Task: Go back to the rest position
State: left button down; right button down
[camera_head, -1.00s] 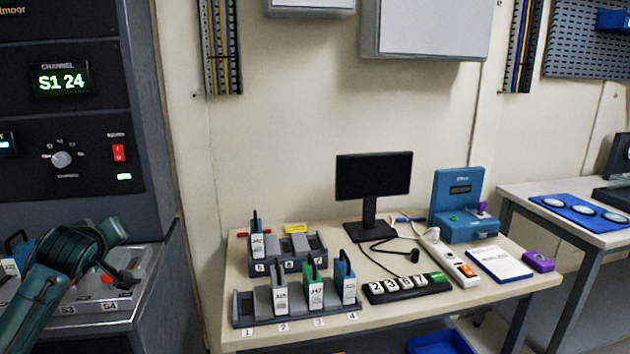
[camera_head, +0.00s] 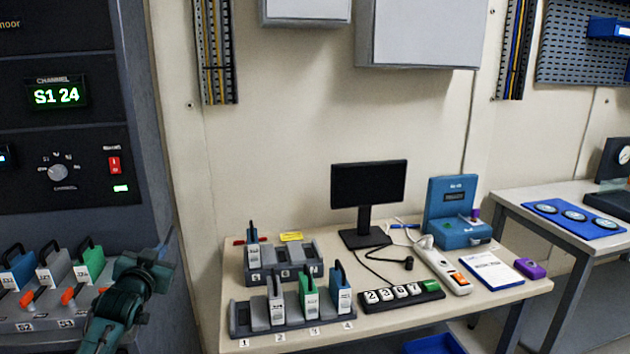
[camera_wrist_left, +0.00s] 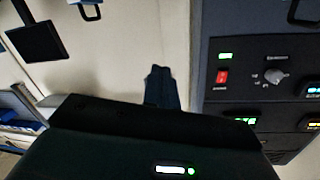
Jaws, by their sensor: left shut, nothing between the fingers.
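My left gripper (camera_head: 167,242) is in front of the rack's right edge in the head view, with my green arm coming up from the bottom left. Its fingers are together and empty, pointing up and away. In the left wrist view the dark closed fingers (camera_wrist_left: 162,88) stand out against the pale wall. They touch nothing that I can see. My right gripper is not in view.
The dark rack (camera_head: 70,235) stands left, with several handled modules on its shelf beside my arm. The table (camera_head: 400,325) to the right holds module holders, a monitor (camera_head: 369,184), a blue device (camera_head: 455,208) and a power strip (camera_head: 444,266). Bare wall lies between.

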pick_arm(q)
jog(key=s+d+f+m+g+h, duration=0.1)
jog(key=s+d+f+g+h, duration=0.1)
jog(key=s+d+f, duration=0.5)
jog(key=s+d+f+g+h, duration=0.1)
jog(key=s+d+f, duration=0.3)
jog(key=s+f, duration=0.55)
jog(key=s+d+f+g, duration=0.1)
jog(key=s+d+f, duration=0.1)
jog(key=s, duration=0.5)
jog(key=s+d+f+g+h, duration=0.1)
jog(key=s+d+f, duration=0.2)
jog(key=s, duration=0.4)
jog(key=s+d+f+g+h, duration=0.1)
jog(key=s+d+f, duration=0.2)
jog(key=s, duration=0.5)
jog(key=shift+d+n+g, duration=0.3)
jog(key=shift+d+n, duration=0.1)
jog(key=shift+d, duration=0.3)
